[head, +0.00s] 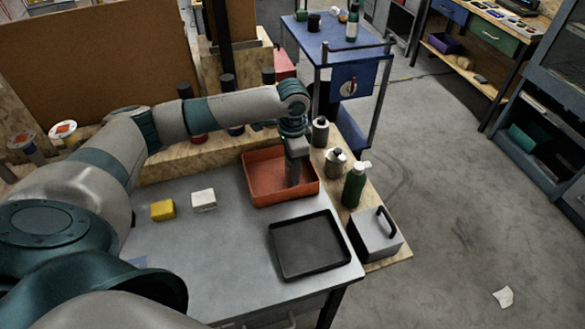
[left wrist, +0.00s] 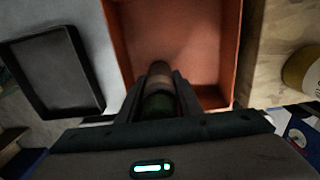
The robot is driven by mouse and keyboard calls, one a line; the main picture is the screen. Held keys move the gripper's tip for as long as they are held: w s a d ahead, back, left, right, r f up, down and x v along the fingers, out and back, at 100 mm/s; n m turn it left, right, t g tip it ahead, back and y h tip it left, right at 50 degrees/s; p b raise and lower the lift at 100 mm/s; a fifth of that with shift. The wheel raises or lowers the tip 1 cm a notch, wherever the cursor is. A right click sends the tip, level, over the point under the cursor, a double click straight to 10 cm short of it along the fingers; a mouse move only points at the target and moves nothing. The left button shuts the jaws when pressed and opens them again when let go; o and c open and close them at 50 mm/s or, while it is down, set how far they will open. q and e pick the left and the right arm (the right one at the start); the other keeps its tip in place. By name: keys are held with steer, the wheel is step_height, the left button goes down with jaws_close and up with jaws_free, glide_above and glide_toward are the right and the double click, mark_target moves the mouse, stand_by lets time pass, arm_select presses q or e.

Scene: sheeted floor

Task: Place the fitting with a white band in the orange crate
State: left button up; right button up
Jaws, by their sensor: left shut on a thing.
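The orange crate (head: 283,199) stands on the grey table, and its interior fills the upper middle of the left wrist view (left wrist: 205,50). My left gripper (head: 294,178) reaches down over the right part of the crate. In the left wrist view its fingers (left wrist: 159,92) are shut on a dark, round fitting (left wrist: 158,84) with a paler band across it. The fitting points into the crate opening; its height above the crate floor is hard to tell. In the head view the gripper hides the fitting. My right gripper is out of view.
A black tray (head: 309,272) lies in front of the crate. A yellow block (head: 163,210) and a white block (head: 204,200) sit to its left. A green bottle (head: 354,186), grey containers (head: 335,163) and a metal box (head: 374,238) stand along the right.

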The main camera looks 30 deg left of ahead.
arm_select(q)
steer(key=o, duration=1.2)
steer(key=shift+f, duration=0.1)
steer(key=shift+r, duration=0.6)
step_height(320, 180, up, 11)
steer(key=b, duration=0.3)
